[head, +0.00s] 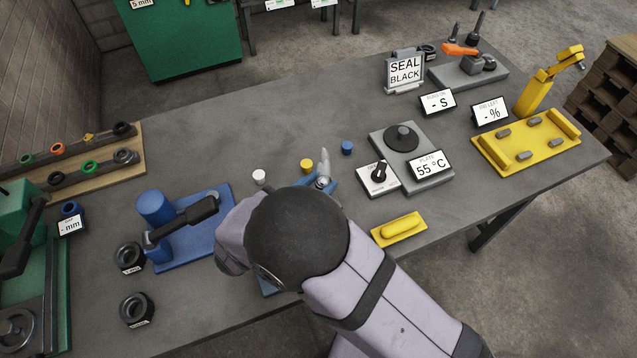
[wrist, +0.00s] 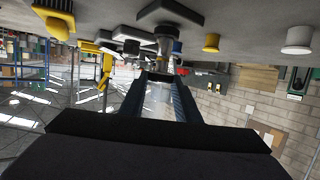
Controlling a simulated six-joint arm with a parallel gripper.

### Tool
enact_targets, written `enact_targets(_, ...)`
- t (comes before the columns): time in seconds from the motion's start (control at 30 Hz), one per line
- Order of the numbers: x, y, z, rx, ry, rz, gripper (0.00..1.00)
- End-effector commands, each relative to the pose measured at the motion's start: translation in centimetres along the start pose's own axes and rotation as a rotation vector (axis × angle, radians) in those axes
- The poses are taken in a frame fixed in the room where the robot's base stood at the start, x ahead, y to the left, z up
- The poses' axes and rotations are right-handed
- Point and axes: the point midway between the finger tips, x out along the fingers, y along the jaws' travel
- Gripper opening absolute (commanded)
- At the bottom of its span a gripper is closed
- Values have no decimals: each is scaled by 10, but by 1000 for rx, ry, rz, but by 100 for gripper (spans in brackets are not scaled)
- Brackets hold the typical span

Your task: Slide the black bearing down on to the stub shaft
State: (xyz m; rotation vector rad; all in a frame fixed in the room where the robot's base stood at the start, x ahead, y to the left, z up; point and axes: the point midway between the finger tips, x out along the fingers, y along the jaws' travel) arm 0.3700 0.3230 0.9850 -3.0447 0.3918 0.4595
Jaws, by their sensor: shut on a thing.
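In the head view my gripper is hidden behind my own arm. The wrist view is upside down, with the table at the top. There my gripper (wrist: 161,78) shows its two dark fingers close together, with a greyish shape between them. I take the held thing to be the black bearing, but its ring does not show clearly. Just beyond the fingertips is a dark round piece with a grey neck (wrist: 165,45), close to the tips. It may be the stub shaft; I cannot tell whether the bearing touches it. A small blue fixture shows beside my wrist in the head view.
A grey heater (head: 441,177) reading 55 °C stands to the right, with a yellow block (head: 399,229) in front. A blue press-like tool (head: 157,208) and two black rings (head: 130,257) lie left. White (head: 259,176), yellow (head: 306,165) and blue (head: 347,147) caps stand behind.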

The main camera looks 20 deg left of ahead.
Motion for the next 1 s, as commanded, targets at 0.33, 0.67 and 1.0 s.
enact_targets(0.33,0,0,-1,0,1,0,0)
enact_targets(0.67,-1,0,-2,1,1,0,0)
enact_targets(1.0,-1,0,-2,0,0,0,51)
